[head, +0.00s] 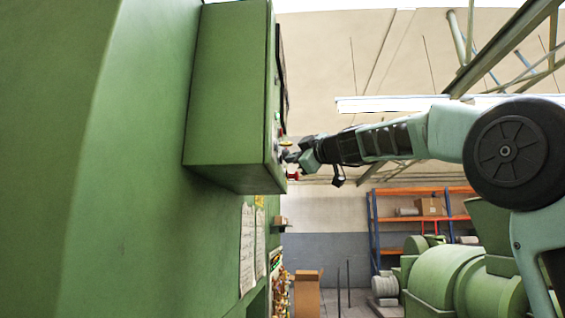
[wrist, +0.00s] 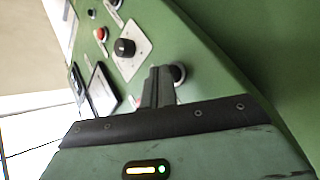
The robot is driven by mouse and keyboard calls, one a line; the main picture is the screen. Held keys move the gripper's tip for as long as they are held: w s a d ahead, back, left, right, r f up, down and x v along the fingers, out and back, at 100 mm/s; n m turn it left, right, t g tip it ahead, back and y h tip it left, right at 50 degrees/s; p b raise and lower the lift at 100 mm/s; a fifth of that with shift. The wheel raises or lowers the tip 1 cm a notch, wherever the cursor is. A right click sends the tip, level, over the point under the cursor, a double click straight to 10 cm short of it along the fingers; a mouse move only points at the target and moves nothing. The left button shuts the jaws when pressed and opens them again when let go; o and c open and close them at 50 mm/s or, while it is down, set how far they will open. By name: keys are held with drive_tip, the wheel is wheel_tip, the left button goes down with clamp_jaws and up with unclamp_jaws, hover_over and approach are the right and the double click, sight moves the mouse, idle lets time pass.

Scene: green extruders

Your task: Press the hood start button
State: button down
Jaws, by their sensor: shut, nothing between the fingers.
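The green control box (head: 228,95) juts from the green machine on the left in the head view; its button face is edge-on there. My gripper (head: 287,156) is at the lower part of that face. In the wrist view my gripper (wrist: 160,72) is shut and empty, its fingertips close beside a round black control (wrist: 179,73) on the green panel. I cannot tell whether they touch. A black knob on a pale square plate (wrist: 125,47) and a red button (wrist: 100,34) sit up and left. No label is readable, so I cannot tell which control is hood start.
A dark framed display (wrist: 102,91) lies left of the fingers on the panel. In the head view, papers (head: 247,247) hang on the machine below the box. An orange and blue shelf (head: 372,230) and green machinery (head: 440,278) stand beyond, lower right.

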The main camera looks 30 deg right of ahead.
drive_tip(key=shift+s+d, duration=0.3)
drive_tip(key=shift+d, duration=0.1)
drive_tip(key=shift+b, duration=0.3)
drive_tip(key=shift+s+d+b, duration=0.45)
drive_tip(key=shift+d+b, duration=0.1)
drive_tip(key=shift+d, duration=0.15)
drive_tip(key=shift+s+d+b, duration=0.45)
drive_tip(key=shift+d+b, duration=0.05)
drive_tip(key=shift+d, duration=0.2)
drive_tip(key=shift+s+d+b, duration=0.45)
drive_tip(key=shift+d+b, duration=0.1)
drive_tip(key=shift+d, duration=0.15)
drive_tip(key=shift+a+f, duration=0.1)
